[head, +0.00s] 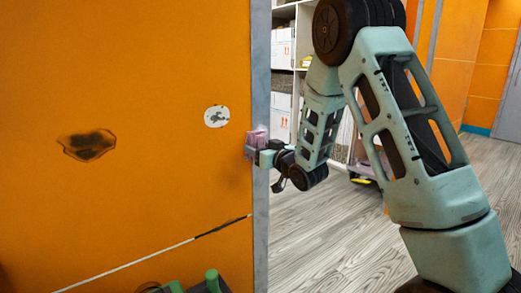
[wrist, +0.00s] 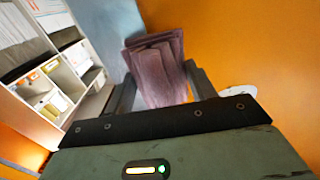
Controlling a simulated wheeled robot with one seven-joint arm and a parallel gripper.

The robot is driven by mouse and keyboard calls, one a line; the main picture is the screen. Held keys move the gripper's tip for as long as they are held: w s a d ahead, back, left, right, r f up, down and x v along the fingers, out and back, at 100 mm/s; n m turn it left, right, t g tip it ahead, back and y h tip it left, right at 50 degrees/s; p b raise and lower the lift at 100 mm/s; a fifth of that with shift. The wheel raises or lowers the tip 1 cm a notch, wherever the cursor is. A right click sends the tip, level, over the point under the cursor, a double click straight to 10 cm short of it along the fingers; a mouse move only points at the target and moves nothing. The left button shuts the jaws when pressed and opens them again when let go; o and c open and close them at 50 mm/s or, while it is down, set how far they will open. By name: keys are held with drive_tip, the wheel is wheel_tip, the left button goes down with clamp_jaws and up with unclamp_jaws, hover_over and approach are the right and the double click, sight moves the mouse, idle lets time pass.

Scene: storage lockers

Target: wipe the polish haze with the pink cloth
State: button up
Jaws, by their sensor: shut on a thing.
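The pink cloth (head: 256,138) is folded and held in my gripper (head: 258,155), by the right edge of the orange panel (head: 150,60). In the wrist view, the cloth (wrist: 158,72) stands up between the two fingers of my gripper (wrist: 162,88), which is shut on it. I cannot tell whether the cloth touches the panel. A pale oval patch (head: 216,116) with small orange-dark marks lies left of and above the cloth; it partly shows in the wrist view (wrist: 238,90). A dark brown smudge (head: 87,145) is further left. I cannot tell which mark is the polish haze.
A grey edge strip (head: 261,70) borders the panel on the right. A thin white-and-black diagonal line (head: 150,268) crosses the panel low down. Green objects (head: 212,280) sit at the bottom. White shelves with boxes (head: 284,50) stand behind. Wood floor (head: 320,240) is open at right.

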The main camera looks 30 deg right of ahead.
drive_tip(key=shift+w, duration=0.6)
drive_tip(key=shift+d, duration=0.1)
drive_tip(key=shift+d+r, duration=1.25)
drive_tip(key=shift+d, duration=2.75)
drive_tip(key=shift+a+b, duration=0.95)
drive_tip(key=shift+a, duration=3.3)
drive_tip(key=shift+s+d+r+p, duration=0.1)
drive_tip(key=shift+r+p, duration=0.7)
drive_tip(key=shift+r, duration=0.4)
drive_tip(key=d, duration=0.8)
drive_tip(key=shift+w+d, duration=0.15)
drive_tip(key=shift+w, duration=0.05)
